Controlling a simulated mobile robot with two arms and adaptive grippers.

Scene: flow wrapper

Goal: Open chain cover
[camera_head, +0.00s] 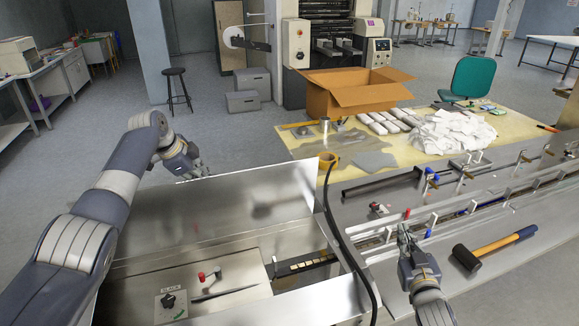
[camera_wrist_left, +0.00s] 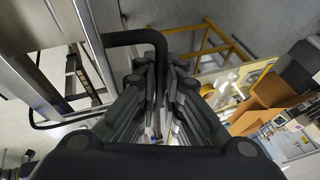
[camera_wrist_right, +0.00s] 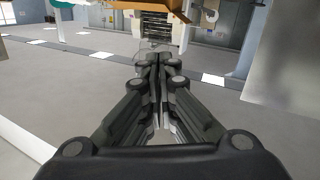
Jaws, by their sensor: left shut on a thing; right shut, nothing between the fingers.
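The chain cover (camera_head: 255,205) is a shiny flat metal panel at the centre left of the head view. It stands raised and tilted, and the opening in front of it shows part of a chain (camera_head: 305,265). My left gripper (camera_head: 203,170) is at the cover's far upper edge. In the left wrist view its fingers (camera_wrist_left: 160,80) are shut around a black curved handle (camera_wrist_left: 136,38); the head view hides this handle behind the panel. My right gripper (camera_head: 404,234) is shut and empty above the right-hand conveyor; its closed fingers also show in the right wrist view (camera_wrist_right: 158,65).
Near the opening are a black knob (camera_head: 168,299) and a red-tipped lever (camera_head: 203,277). A black cable (camera_head: 335,225) runs along the cover's right side. A hammer (camera_head: 495,245) lies on the right-hand machine top. A cardboard box (camera_head: 345,98) stands on the table behind.

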